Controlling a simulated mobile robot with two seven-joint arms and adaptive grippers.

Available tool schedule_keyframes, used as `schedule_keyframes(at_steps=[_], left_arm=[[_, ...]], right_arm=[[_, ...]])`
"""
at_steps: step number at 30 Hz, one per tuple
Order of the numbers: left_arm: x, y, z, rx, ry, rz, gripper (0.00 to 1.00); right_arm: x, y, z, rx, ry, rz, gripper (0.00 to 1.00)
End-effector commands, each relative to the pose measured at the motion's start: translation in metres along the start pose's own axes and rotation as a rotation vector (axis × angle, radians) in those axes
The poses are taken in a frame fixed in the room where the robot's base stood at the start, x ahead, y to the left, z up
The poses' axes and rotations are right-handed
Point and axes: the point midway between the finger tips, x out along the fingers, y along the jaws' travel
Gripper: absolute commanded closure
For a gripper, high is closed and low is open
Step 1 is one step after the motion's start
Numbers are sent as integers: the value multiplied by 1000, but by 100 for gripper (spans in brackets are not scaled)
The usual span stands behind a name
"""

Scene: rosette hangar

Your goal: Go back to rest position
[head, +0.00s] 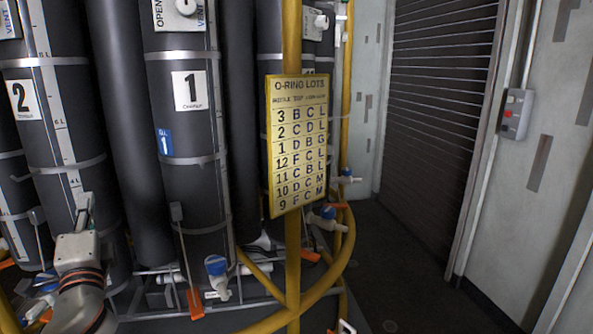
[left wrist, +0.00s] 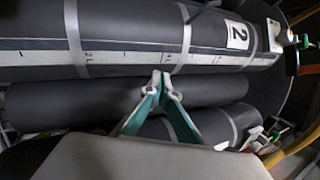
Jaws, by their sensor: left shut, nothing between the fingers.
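My left gripper (head: 86,204) is at the lower left of the head view, in front of the dark cylinder labelled 2 (head: 50,130). In the left wrist view its two teal-lined fingers (left wrist: 162,82) meet at the tips, with nothing between them. Behind the fingertips in that view are the cylinder labelled 2 (left wrist: 130,45) and a thinner dark pipe (left wrist: 70,105). I cannot tell how close the fingers are to the cylinder. I do not make out my right gripper in either view.
Dark cylinder 1 (head: 187,125) stands right of cylinder 2. A yellow O-ring lots board (head: 298,145) hangs on a yellow post (head: 292,262). Blue-handled valves (head: 216,266) and curved yellow rails sit low. Dark floor (head: 385,262) lies open before the roller shutter (head: 437,90).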

Motion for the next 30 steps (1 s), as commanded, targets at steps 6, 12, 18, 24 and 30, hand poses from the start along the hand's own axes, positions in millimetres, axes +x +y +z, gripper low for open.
schedule_keyframes(at_steps=[6, 12, 18, 24, 30], left_arm=[[-72, 105, -1, -150, 3, 308, 100], [-155, 182, 5, -260, -35, 587, 100], [-246, 237, 16, -340, -101, 850, 100], [-316, 264, 26, -383, -165, 1035, 100], [-375, 277, 37, -406, -225, 1181, 100]], right_arm=[[0, 0, 0, -1, -1, 0, 100], [0, 0, 1, -1, -1, 0, 100], [0, 0, 1, -1, -1, 0, 100], [0, 0, 1, -1, -2, 0, 100], [0, 0, 1, -1, -2, 0, 100]])
